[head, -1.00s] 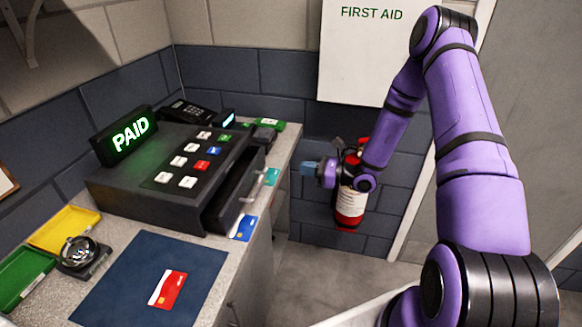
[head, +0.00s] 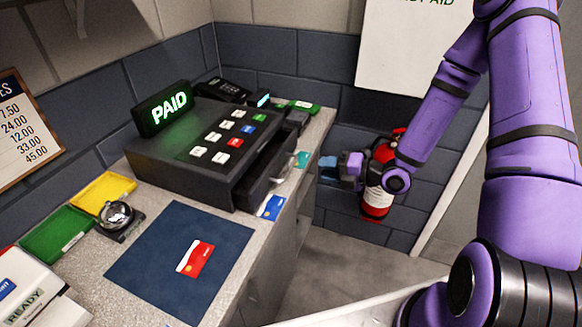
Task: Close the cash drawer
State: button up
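The dark cash register (head: 185,155) stands on the counter with a lit green PAID sign on top. Its cash drawer (head: 268,172) sticks out part way from the right-facing side, leaving a dark opening below the keys. My gripper (head: 326,168), with blue-grey fingertips, is in the air to the right of the drawer front, past the counter edge. It looks apart from the drawer. The fingers are too small to tell whether they are open or shut.
A blue card (head: 271,207) lies at the counter edge by the drawer. A red fire extinguisher (head: 377,185) is behind my wrist. A blue mat (head: 150,255) with a red card (head: 196,259), a bell (head: 117,215) and yellow (head: 103,189) and green (head: 56,234) trays are left.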

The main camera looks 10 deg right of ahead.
aim_at(292, 167)
jog(key=shift+m, duration=0.5)
jog(key=x, duration=1.1)
jog(key=shift+s+a, duration=0.15)
jog(key=shift+s, duration=0.2)
grip_shut()
